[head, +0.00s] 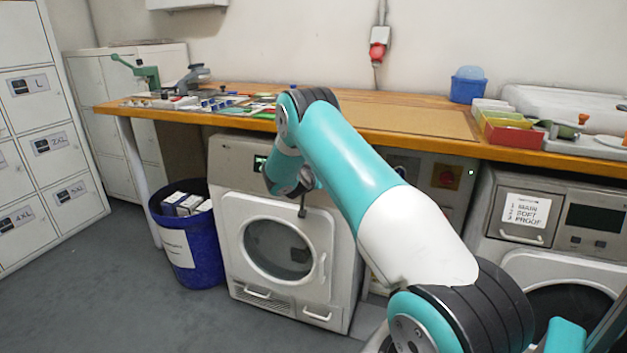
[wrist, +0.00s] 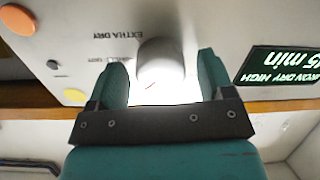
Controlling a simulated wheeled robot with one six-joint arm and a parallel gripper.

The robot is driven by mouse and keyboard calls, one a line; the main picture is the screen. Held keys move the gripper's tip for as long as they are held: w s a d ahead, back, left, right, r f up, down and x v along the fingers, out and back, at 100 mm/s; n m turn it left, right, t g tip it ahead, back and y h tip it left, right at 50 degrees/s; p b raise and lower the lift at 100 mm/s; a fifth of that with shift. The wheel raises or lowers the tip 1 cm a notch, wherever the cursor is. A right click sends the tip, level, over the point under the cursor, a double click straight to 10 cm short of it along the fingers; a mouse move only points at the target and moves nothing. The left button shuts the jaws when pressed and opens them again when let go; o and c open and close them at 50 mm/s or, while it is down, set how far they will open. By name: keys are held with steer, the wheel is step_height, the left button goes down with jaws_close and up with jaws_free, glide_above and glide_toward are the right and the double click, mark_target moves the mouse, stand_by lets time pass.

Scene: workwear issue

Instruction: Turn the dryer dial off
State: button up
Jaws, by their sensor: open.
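The dryer (head: 233,215) is the white front-loading machine under the bench in the head view, with its round door shut. In the wrist view its panel appears upside down. The pale round dial (wrist: 160,62) is overexposed, and a small red mark shows near its edge. My gripper (wrist: 161,72) is open, with one teal finger on each side of the dial and a visible gap to both. The lit display (wrist: 283,68) reads "DRY HIGH" and a time in minutes.
An orange button (wrist: 18,18) and smaller buttons sit on the panel. A blue bin (head: 203,245) with boxes stands left of the dryer. The wooden bench (head: 400,137) runs above, holding tools and trays. Another machine (head: 560,225) stands right. Floor at left is clear.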

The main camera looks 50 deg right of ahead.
steer(key=c, duration=0.9)
steer(key=n, duration=0.4)
steer(key=shift+g, duration=0.3)
steer(key=n, duration=0.4)
steer(key=shift+w+a, duration=0.1)
steer(key=shift+f, duration=0.1)
steer(key=o, duration=0.9)
